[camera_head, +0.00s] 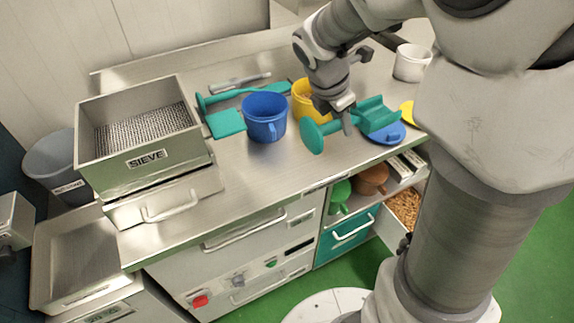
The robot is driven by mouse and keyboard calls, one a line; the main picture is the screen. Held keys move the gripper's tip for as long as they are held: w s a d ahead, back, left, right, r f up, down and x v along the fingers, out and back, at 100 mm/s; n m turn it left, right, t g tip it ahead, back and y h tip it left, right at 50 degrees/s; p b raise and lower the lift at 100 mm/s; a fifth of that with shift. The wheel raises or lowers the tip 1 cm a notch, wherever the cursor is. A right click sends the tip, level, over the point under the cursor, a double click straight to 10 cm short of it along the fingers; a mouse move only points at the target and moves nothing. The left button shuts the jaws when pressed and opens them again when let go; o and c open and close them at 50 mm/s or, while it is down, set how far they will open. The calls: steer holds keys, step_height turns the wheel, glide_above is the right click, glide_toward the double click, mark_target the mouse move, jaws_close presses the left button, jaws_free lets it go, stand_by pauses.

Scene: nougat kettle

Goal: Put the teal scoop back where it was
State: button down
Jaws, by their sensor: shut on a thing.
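The teal scoop (376,115) is in the head view, right of centre over the metal counter. Its trough-shaped end is on the right, and a round teal disc (312,137) at the left appears to be the end of its handle. My gripper (344,126) points down from above and is shut on the scoop's handle between the two. The scoop is close to the counter top; I cannot tell whether it touches. Its trough end partly covers a blue lid (386,133).
A blue mug (265,118) and a yellow mug (305,103) stand left of my gripper. Teal flat tools (226,123) lie further left, near the sieve box (142,145). A white cup (411,63) stands behind at right.

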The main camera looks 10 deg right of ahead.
steer(key=a+f+b, duration=0.1)
steer(key=a+f, duration=0.4)
steer(key=a, duration=0.2)
steer(key=a+f+b, duration=0.1)
steer(key=a+f, duration=0.2)
steer(key=a, duration=0.1)
steer(key=shift+w+a+f+b, duration=0.1)
steer(key=shift+w+f+b, duration=0.15)
steer(key=shift+f+b, duration=0.65)
steer(key=shift+f, duration=1.4)
steer(key=shift+f, duration=0.15)
steer(key=c, duration=0.6)
jaws_free()
steer(key=shift+c, duration=0.2)
